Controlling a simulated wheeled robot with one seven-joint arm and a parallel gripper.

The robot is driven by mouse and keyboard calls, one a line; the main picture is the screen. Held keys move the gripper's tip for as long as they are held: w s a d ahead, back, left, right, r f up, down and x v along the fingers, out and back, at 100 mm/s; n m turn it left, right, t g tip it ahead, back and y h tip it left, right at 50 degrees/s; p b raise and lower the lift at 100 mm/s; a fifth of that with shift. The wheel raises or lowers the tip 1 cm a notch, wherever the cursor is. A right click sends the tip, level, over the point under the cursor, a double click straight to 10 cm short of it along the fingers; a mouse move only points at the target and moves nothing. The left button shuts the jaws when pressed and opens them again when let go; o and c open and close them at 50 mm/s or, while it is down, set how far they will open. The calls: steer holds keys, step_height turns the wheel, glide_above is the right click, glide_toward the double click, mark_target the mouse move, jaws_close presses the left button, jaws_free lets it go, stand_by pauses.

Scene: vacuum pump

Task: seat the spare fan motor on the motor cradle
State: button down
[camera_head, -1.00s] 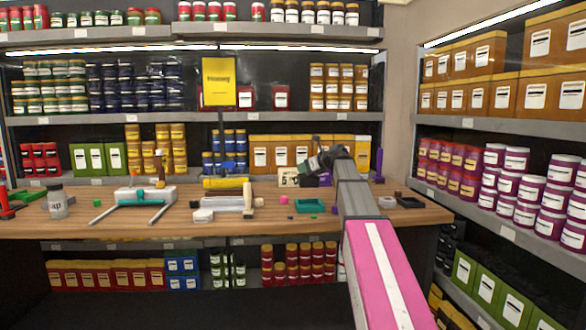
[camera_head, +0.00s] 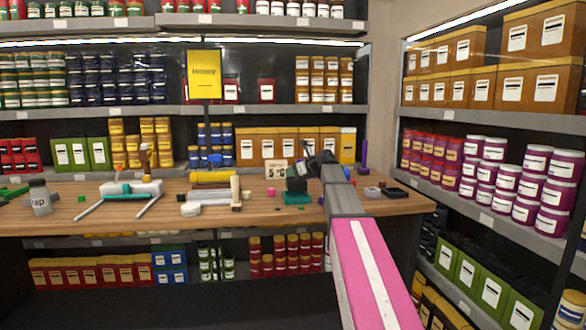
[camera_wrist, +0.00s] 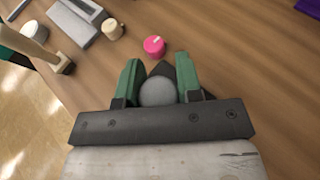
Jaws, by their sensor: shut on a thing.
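My gripper (camera_wrist: 158,85) shows in the wrist view, its two green-sided fingers closed on a dark piece with a round grey face (camera_wrist: 157,92). I take this held piece to be the spare fan motor, though most of it is hidden. In the head view my gripper (camera_head: 298,182) is over the right half of the wooden bench, just right of the small number sign; the held piece is too small to make out there. I cannot clearly identify the motor cradle in either view.
A pink cylinder (camera_wrist: 154,46) stands just beyond the fingers, with a cream cylinder (camera_wrist: 113,29) farther off. A wooden-handled tool (camera_wrist: 40,45) lies to the left. A yellow cylinder (camera_head: 210,177) and a white unit with rods (camera_head: 130,189) are farther left. Stocked shelves surround the bench (camera_head: 265,217).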

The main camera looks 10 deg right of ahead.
mark_target(298, 178)
steer(key=shift+f, duration=0.5)
steer(key=shift+f, duration=1.4)
stand_by(2.6)
steer(key=c, duration=0.7)
jaws_free()
steer(key=shift+r, duration=4.45)
